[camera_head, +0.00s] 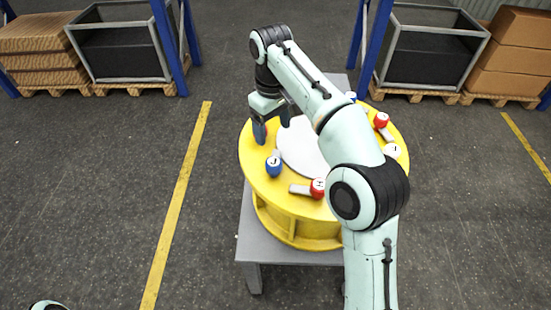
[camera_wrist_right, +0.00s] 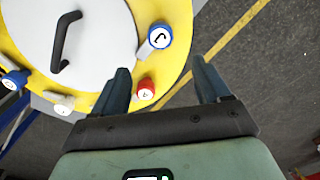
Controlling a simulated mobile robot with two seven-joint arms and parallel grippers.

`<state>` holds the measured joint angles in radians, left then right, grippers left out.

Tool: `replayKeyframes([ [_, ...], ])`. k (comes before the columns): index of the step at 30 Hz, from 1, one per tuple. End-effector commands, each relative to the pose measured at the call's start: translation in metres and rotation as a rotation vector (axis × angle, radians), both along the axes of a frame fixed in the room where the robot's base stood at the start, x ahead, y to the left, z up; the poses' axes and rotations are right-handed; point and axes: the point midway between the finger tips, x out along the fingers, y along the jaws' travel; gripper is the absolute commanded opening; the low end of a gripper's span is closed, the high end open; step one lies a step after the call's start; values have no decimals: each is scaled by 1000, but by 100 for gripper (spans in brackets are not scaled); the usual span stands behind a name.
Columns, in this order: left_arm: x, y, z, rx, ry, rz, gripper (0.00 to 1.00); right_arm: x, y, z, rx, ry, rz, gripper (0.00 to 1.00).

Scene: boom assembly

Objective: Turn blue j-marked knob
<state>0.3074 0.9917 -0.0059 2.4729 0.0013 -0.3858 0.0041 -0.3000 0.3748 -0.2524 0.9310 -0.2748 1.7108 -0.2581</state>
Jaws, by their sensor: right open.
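The blue knob with a dark J-like mark on its white cap (camera_head: 274,166) sits on the left front rim of the yellow round drum (camera_head: 295,232). It also shows in the right wrist view (camera_wrist_right: 160,36), above the gap between the fingers. My right gripper (camera_head: 272,126) is open over the drum's left rim, pointing down, behind the blue knob and apart from it. In the right wrist view its fingers (camera_wrist_right: 163,84) stand either side of a red knob (camera_wrist_right: 146,89), which is nearer the left finger. My left gripper is out of view.
The drum stands on a grey table (camera_head: 290,256). Other knobs on its rim include a red one (camera_head: 318,187) at the front, a red one (camera_head: 381,119) and a white one (camera_head: 391,150) at the right. A black handle (camera_wrist_right: 66,42) rises from the white centre disc.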

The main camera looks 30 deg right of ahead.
Motion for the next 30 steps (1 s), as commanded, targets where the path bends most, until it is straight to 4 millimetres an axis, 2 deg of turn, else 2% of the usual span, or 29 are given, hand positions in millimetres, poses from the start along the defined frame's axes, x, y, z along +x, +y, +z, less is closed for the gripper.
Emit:
replayKeyframes([
  [5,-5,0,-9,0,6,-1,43,-1,2,-16,11,3,-4,75],
  [15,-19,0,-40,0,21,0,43,-1,1,-87,8,4,-3,75],
  [21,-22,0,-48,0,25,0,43,-1,1,-118,8,2,-3,75],
  [25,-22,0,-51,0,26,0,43,-1,1,-129,8,1,-3,75],
  [30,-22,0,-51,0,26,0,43,0,1,-133,8,0,-3,75],
])
